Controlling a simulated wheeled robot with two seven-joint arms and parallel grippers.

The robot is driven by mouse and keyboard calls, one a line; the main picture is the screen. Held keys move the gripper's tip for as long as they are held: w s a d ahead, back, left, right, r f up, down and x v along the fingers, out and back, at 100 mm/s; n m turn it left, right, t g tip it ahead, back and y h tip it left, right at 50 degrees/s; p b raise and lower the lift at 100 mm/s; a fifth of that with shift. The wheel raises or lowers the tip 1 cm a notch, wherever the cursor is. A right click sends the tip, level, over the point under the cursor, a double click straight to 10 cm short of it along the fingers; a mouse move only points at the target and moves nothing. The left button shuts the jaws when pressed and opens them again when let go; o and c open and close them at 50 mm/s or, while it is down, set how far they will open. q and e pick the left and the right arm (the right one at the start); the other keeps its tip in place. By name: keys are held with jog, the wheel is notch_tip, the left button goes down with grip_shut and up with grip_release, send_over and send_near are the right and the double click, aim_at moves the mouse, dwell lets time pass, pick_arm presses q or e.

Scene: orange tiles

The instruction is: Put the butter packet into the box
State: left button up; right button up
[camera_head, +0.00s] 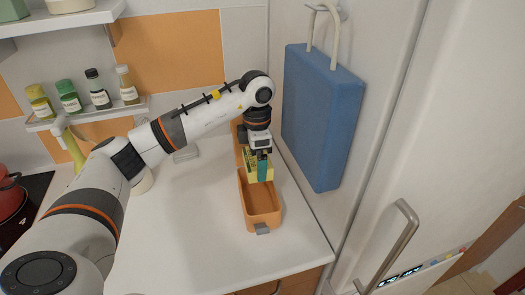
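My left gripper (262,158) comes down from above, pointing downward, and is shut on the butter packet (251,166), a small yellow block with a teal part. The packet is over the far part of the orange box (277,216); I cannot tell whether it touches the box. The box is an open, long orange container on the white counter, with a grey clip at its near end. Its near part looks empty. The gripper and packet hide its middle. My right gripper is not in view.
A blue board (322,115) hangs on the wall right of the box. A shelf (85,117) with several small bottles is at the left. A red pot (10,200) stands at the far left.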

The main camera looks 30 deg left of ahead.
pick_arm(q)
jog(key=shift+s+r, duration=0.1)
jog(key=shift+r, duration=0.05)
jog(key=shift+s, duration=0.1)
jog(key=shift+f, duration=0.25)
jog(key=shift+f+b, duration=0.35)
jog(key=shift+b, duration=0.15)
jog(key=b, duration=0.3)
send_over(258, 205)
jog(key=shift+f, duration=2.35)
jog(key=shift+f+b, duration=1.85)
jog(key=shift+f, duration=0.45)
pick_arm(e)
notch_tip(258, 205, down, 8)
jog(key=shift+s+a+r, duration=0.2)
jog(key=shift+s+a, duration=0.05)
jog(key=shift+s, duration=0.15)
pick_arm(q)
jog(key=o, duration=0.9)
jog(key=shift+c, duration=0.2)
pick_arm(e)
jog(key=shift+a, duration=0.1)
